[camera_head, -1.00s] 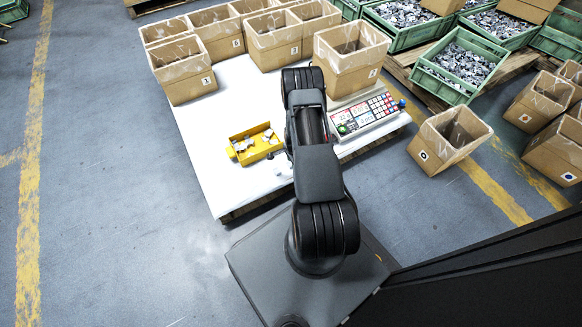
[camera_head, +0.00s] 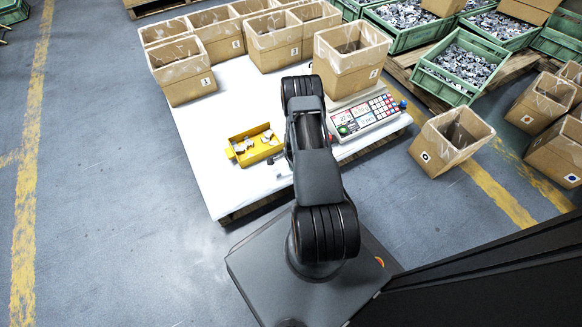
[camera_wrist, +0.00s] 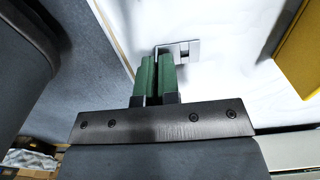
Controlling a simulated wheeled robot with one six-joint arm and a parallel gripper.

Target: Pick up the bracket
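The bracket (camera_wrist: 182,50) is a small grey metal part with a bent flange, on the white table top in the wrist view. My gripper (camera_wrist: 156,72) has two green fingers, close together with the thin flange of the bracket between them. The fingers look closed on that flange. The rest of the bracket sticks out to the right past the fingertips. In the head view my arm hides the gripper, and I cannot make out the bracket clearly there.
A yellow tray (camera_head: 233,150) with several small metal parts stands left of my arm on the white table (camera_head: 205,180). A counting scale (camera_head: 366,116) stands to the right. Cardboard boxes (camera_head: 187,88) line the table's back. The table's front left is clear.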

